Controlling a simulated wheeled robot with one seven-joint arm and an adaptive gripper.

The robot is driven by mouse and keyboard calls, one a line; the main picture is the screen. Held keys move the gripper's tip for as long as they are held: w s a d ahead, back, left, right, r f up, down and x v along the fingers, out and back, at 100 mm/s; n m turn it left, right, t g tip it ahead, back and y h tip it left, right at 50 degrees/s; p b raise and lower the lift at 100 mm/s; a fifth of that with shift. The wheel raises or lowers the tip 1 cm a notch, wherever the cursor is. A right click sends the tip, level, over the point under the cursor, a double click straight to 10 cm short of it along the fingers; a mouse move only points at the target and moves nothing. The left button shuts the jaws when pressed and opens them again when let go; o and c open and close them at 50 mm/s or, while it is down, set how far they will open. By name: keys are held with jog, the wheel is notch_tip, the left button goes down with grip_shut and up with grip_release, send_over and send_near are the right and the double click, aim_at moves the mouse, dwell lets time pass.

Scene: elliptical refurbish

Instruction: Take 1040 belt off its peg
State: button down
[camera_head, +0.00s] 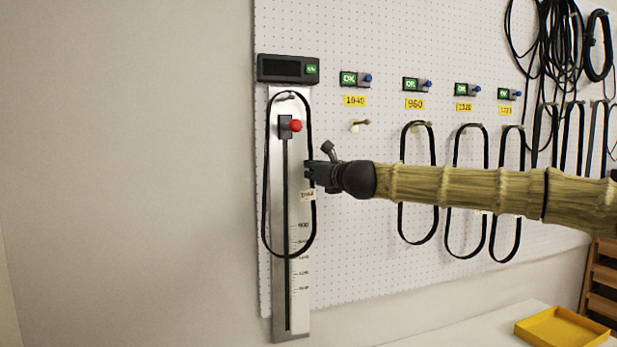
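A black belt loop (266,190) hangs from the top peg (288,96) of a grey measuring gauge (291,318) at the left of the pegboard. A small tag (308,195) hangs at the belt's right strand; its print is too small to read surely. The peg (357,125) under the yellow 1040 label (354,100) is bare. My gripper (311,172) reaches in from the right and is at the right strand of the belt on the gauge. Its fingers overlap the strand in view; I cannot tell whether they grip it.
The gauge has a red knob (296,125) and a dark display (280,68) above it. More belts (402,215) hang on pegs to the right, partly behind my arm. Black cables (562,45) hang at the upper right. A yellow tray (562,327) sits on the white surface below.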

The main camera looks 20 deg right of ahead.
jog(key=shift+r, duration=0.9)
jog(key=a+r+b+v, duration=0.1)
jog(key=b+v, duration=0.4)
jog(key=v, duration=1.1)
jog(key=shift+r, duration=0.6)
jog(key=shift+s, duration=0.15)
